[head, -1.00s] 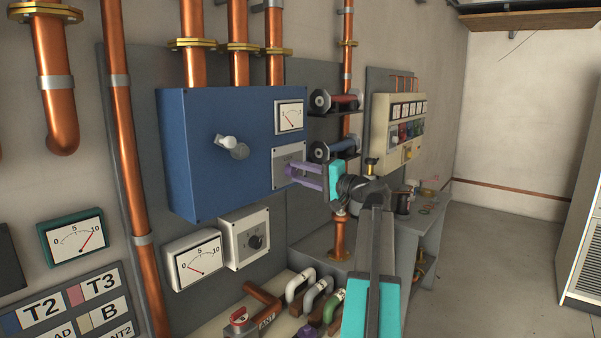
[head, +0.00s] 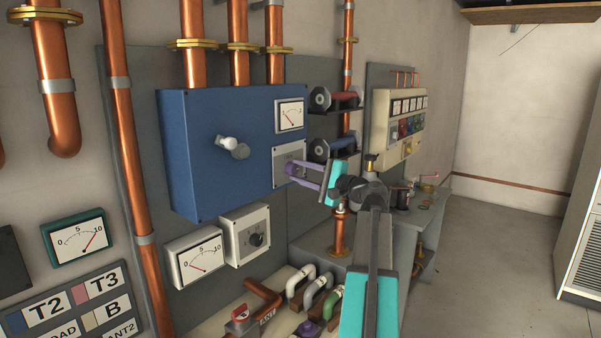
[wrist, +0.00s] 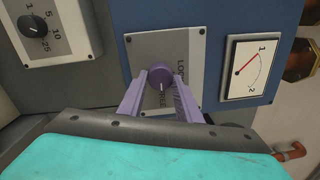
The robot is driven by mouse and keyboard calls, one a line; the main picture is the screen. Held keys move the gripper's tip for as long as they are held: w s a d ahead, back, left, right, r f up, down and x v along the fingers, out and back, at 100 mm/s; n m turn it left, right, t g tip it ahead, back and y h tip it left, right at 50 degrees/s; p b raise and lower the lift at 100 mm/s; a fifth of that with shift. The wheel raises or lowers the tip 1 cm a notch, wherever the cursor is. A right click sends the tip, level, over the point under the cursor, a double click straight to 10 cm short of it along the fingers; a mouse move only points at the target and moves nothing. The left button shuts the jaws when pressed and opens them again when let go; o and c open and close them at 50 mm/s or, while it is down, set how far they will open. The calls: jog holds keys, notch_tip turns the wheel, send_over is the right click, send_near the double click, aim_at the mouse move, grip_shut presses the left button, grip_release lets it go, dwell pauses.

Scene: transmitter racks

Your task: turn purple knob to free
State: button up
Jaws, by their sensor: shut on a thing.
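The purple knob (wrist: 160,77) sits on a grey plate (wrist: 187,50) on the blue box (head: 215,115). Lettering on the plate is partly covered; "LO" and "REE" can be read in the wrist view. A light line on the knob's face points toward the "REE" lettering, down in the wrist view. My gripper (wrist: 161,85), with purple fingers, is shut on the knob, one finger on each side. It also shows in the head view (head: 293,171), where the fingers hide most of the knob.
A gauge (head: 290,114) is above the plate on the box. A grey lever (head: 232,147) sticks out of the box's front. Two cylinders (head: 335,148) on brackets are close beside my gripper. Pipes with coloured handles (head: 315,290) lie below.

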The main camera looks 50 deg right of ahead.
jog(key=o, duration=1)
jog(key=shift+o, duration=0.2)
jog(key=shift+s, duration=0.15)
jog(key=s+d+b, duration=0.1)
jog(key=s+b, duration=0.3)
jog(key=s, duration=0.9)
jog(key=shift+s+f, duration=0.3)
jog(key=shift+f, duration=0.1)
jog(key=shift+d, duration=0.1)
